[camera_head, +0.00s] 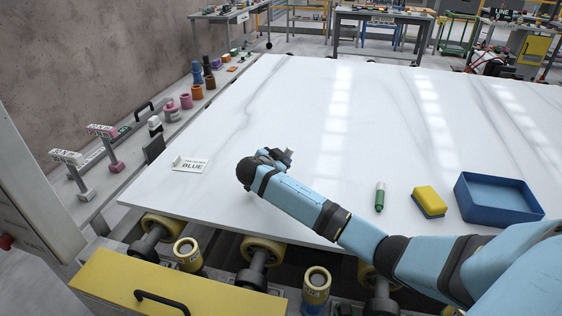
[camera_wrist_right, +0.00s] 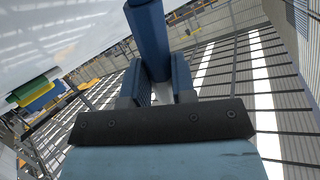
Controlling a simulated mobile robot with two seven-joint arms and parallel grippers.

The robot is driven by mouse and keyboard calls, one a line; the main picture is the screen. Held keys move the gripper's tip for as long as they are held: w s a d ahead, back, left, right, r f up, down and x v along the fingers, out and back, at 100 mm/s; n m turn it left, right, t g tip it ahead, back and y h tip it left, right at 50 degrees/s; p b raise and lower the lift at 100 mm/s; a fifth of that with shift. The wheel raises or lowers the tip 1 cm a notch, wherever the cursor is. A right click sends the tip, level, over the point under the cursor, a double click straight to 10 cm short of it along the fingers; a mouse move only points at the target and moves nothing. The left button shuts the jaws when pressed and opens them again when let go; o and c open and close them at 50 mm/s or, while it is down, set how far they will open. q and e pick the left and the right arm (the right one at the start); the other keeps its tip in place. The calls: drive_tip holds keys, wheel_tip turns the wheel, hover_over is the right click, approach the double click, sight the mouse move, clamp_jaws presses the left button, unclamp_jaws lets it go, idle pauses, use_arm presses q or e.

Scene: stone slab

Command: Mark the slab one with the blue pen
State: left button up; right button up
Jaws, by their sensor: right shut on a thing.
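The white, grey-veined slab (camera_head: 345,125) fills the middle of the head view. My right gripper (camera_head: 283,156) is over the slab's left front part, partly hidden by its own wrist. In the right wrist view its two fingers (camera_wrist_right: 158,78) are shut on the blue pen (camera_wrist_right: 150,38), a dark blue cylinder. The pen is hidden in the head view, and I cannot tell whether its tip touches the slab. A white card reading "BLUE" (camera_head: 190,164) is on the slab, left of the gripper. My left gripper is not in view.
A green pen (camera_head: 380,198), a yellow and blue sponge (camera_head: 428,201) and a blue tray (camera_head: 500,213) are at the slab's right front. Small pots (camera_head: 186,101) and stamps line the ledge on the left. The slab's middle and back are clear.

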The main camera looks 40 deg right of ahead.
sight(290, 150)
drive_tip(key=shift+s+d, duration=0.25)
drive_tip(key=shift+d, duration=0.45)
drive_tip(key=shift+s+d, duration=0.25)
drive_tip(key=shift+d, duration=0.4)
idle(1.8)
drive_tip(key=shift+r+p, duration=1.8)
drive_tip(key=shift+r, duration=1.75)
drive_tip(key=shift+a+f, duration=0.1)
drive_tip(key=shift+a, duration=0.1)
drive_tip(key=s+a+r+n+t+y, duration=0.1)
drive_tip(key=s+a+n+t+y, duration=0.3)
drive_tip(key=a, duration=0.4)
drive_tip(key=s+a+r+n+t+y, duration=0.1)
drive_tip(key=s+a+n+t+y, duration=0.1)
drive_tip(key=a+n+y, duration=0.4)
drive_tip(key=s+a+r+n+t+y, duration=0.2)
drive_tip(key=s+a+n+t+y, duration=0.15)
drive_tip(key=a, duration=0.55)
drive_tip(key=s+r+p, duration=1)
drive_tip(key=r+p, duration=0.2)
drive_tip(key=p, duration=0.5)
drive_tip(key=shift+g+h, duration=0.45)
